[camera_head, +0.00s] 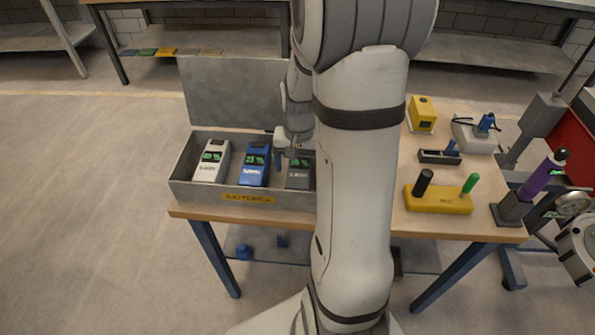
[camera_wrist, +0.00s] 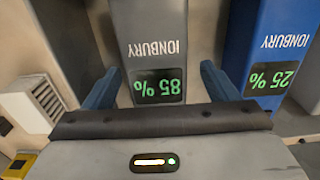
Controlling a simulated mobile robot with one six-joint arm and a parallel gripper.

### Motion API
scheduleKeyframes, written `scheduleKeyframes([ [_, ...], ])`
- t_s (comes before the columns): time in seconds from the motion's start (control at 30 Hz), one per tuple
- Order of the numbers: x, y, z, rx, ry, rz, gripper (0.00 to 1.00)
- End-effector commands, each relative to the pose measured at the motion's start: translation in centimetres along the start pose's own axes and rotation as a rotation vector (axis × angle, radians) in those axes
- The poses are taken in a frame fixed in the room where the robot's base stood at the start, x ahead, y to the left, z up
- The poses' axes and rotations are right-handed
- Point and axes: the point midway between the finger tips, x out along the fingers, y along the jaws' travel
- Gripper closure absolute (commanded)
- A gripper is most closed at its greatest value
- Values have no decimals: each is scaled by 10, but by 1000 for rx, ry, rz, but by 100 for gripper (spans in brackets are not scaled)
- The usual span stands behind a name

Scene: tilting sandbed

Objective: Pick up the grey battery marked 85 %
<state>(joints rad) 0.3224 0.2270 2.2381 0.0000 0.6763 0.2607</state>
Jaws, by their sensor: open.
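The grey battery (camera_wrist: 150,30) has a dark display reading 85 % in green, upside down in the wrist view. In the head view the grey battery (camera_head: 298,180) lies in the right part of the grey battery case, partly hidden by my arm. My gripper (camera_wrist: 157,80) is open, with one blue finger toward each side of the grey battery's display end. Whether the fingers touch it, I cannot tell. In the head view my gripper (camera_head: 288,157) is over the case, partly hidden behind my arm.
A blue battery (camera_head: 254,164) marked 25 % stands beside the grey one; a white battery (camera_head: 211,162) is further left. The case's lid (camera_head: 235,92) is raised behind. A yellow block (camera_head: 438,199) with posts and other devices occupy the table's right side.

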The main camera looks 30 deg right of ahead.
Motion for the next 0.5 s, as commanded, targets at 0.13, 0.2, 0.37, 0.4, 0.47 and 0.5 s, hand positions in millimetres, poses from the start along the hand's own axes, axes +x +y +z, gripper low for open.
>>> scheduleKeyframes([
  [0.13, 22, 2, 1, 4, -3, 1, 20],
  [0.2, 27, 2, 1, 5, -2, 1, 20],
  [0.37, 28, 2, 1, 5, 0, 0, 20],
  [0.4, 28, 3, 1, 6, 0, 0, 20],
  [0.47, 28, 3, 1, 6, 0, 0, 20],
  [0.5, 28, 3, 1, 6, 0, 0, 23],
])
